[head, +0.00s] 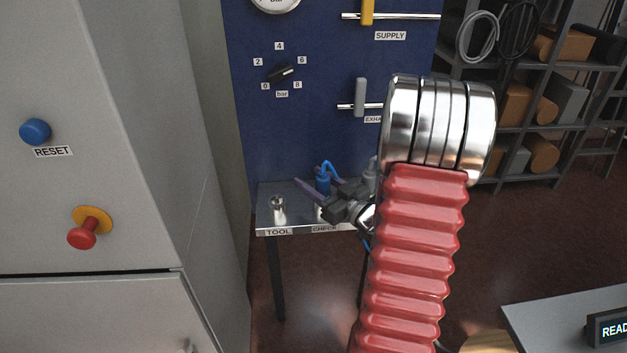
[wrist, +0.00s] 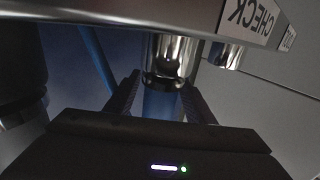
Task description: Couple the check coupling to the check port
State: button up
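The blue check coupling (head: 323,182) stands upright over the bench near the CHECK label, with a blue hose looping from its top. In the wrist view, which looks upside down, its blue body (wrist: 162,104) lies in line with a chrome cylinder (wrist: 172,55) near the CHECK label, apparently the check port. I cannot tell whether they are touching or joined. My gripper (head: 318,186) has its dark fingers on either side of the coupling; both fingers (wrist: 160,82) also show in the wrist view. Whether they press on the blue body is unclear. The port is mostly hidden in the head view.
The metal bench (head: 265,222) also carries a chrome tool port (head: 278,208) left of the coupling. A blue panel (head: 300,130) with valves and a dial rises behind it. A grey cabinet (head: 130,190) stands close on the left. Shelves (head: 550,90) stand at the back right.

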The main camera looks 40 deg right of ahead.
jog(key=shift+s, duration=0.1)
jog(key=s, duration=1.3)
jog(key=shift+s+d, duration=0.25)
jog(key=shift+s, duration=0.05)
jog(key=shift+s, duration=0.1)
dwell(0.5)
